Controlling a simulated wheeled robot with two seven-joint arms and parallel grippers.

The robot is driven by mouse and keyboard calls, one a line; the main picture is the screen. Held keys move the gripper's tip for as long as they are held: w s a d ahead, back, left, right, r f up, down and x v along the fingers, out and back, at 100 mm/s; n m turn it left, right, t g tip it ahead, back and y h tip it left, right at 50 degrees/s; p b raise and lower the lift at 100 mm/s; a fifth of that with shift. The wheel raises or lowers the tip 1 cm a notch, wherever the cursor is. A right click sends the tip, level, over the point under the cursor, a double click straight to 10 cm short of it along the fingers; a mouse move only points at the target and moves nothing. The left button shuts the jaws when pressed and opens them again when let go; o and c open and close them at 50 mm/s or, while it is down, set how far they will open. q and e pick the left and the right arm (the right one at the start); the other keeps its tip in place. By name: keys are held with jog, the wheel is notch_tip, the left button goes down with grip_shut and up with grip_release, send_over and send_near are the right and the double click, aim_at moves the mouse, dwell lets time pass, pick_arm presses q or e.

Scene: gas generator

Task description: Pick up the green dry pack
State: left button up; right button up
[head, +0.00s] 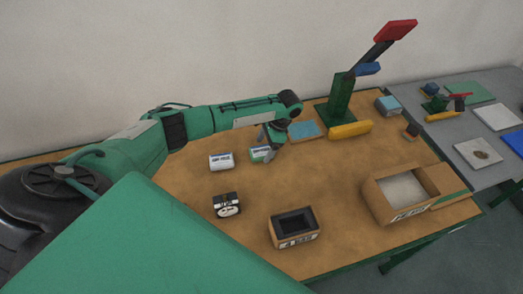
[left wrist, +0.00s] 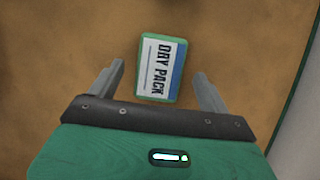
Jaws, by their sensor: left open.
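The green dry pack (left wrist: 162,68) lies flat on the brown table, with a white label reading "DRY PACK" and a blue strip. In the head view the pack (head: 260,154) is partly hidden by my left gripper (head: 268,150), which is above it. In the left wrist view my left gripper (left wrist: 162,80) is open, with one finger on each side of the pack and gaps between them. The fingers do not touch the pack. My right gripper is not in view.
A white pack (head: 221,161) lies left of the green one. A blue pad (head: 303,130) and a green stand with a yellow bar (head: 350,130) are to the right. A small black device (head: 227,205), an open box (head: 294,240) and a cardboard box (head: 385,208) stand nearer the front.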

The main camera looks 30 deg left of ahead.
pick_arm(q)
jog(key=shift+x, duration=0.85)
jog(key=c, duration=1.1)
jog(key=shift+r, duration=0.1)
